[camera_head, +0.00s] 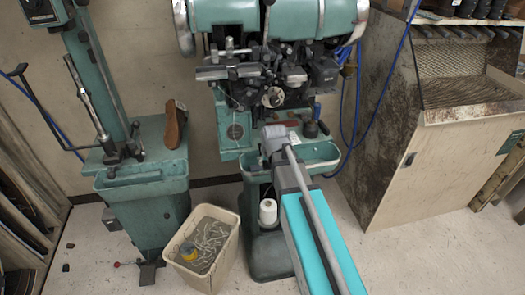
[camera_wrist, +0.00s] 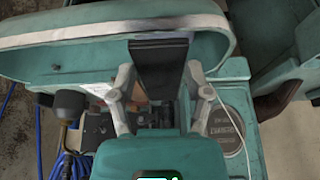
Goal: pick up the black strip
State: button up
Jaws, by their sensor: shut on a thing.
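The black strip (camera_wrist: 160,62) is in the middle of the wrist view, a flat dark piece with its wide end pointing away from me. My gripper (camera_wrist: 158,78) has a pale grey finger on each side of it and is shut on it. The strip's near end runs down between the fingers, where dark parts behind it make its edge hard to see. The strip is in front of the green rim of the machine in this view; I cannot tell whether it touches it. I cannot make out the strip or my fingertips in the head view.
The green stitching machine (camera_head: 225,12) stands straight ahead, with its tray (camera_head: 318,152) below. A bin of scraps (camera_head: 205,250) is on the floor at left. A green stand (camera_head: 140,180) holds a brown shoe (camera_head: 174,125). A worn cabinet (camera_head: 385,130) and blue cables stand at right.

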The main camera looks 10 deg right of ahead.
jog(key=shift+s, duration=2.6)
